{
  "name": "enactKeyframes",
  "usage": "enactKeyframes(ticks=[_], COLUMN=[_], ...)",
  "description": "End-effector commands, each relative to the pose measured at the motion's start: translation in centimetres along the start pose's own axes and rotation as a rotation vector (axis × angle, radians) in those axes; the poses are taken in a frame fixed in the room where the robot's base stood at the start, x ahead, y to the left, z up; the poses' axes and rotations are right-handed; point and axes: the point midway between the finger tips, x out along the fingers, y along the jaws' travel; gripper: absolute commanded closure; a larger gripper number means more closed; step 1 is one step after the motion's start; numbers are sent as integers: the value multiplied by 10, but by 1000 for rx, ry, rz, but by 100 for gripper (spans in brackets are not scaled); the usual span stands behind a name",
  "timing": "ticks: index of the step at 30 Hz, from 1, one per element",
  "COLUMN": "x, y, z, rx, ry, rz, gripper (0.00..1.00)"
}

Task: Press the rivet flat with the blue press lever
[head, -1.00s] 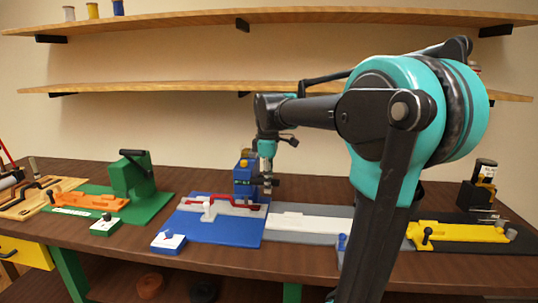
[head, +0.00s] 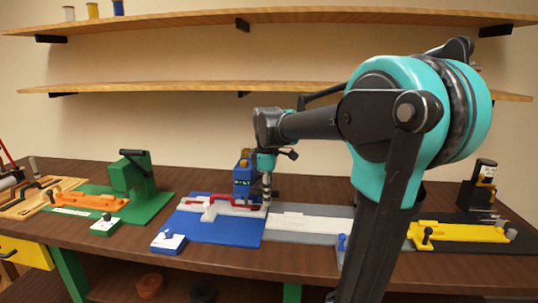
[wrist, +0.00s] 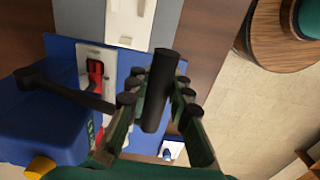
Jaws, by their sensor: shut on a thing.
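The blue press (head: 245,178) stands at the back of a blue base plate (head: 225,230). In the wrist view the press (wrist: 40,128) is at the left, and its black lever arm (wrist: 65,92) runs from it toward my fingers. My gripper (wrist: 158,100) is shut on a thick black cylinder, seemingly the lever's handle (wrist: 160,85), with a finger on each side. In the head view my gripper (head: 267,195) points down just right of the press. A red strap (head: 222,198) lies on the grey strip in front of the press. I cannot make out the rivet.
A small white and blue block (head: 168,241) sits at the blue plate's front left. A grey and white slide (head: 305,222) lies to the right. A green press (head: 135,175) stands left and a yellow fixture (head: 455,233) right. Shelves (head: 150,88) hang behind.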

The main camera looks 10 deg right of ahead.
Motion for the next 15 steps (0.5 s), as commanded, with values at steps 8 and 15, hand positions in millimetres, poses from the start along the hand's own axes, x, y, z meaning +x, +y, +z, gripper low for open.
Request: enactKeyframes(ticks=[8,15], x=[9,22], y=[-5,-6], z=[0,0], rx=[-1,-1], ry=[0,0], rz=[-6,-6], gripper=[97,97])
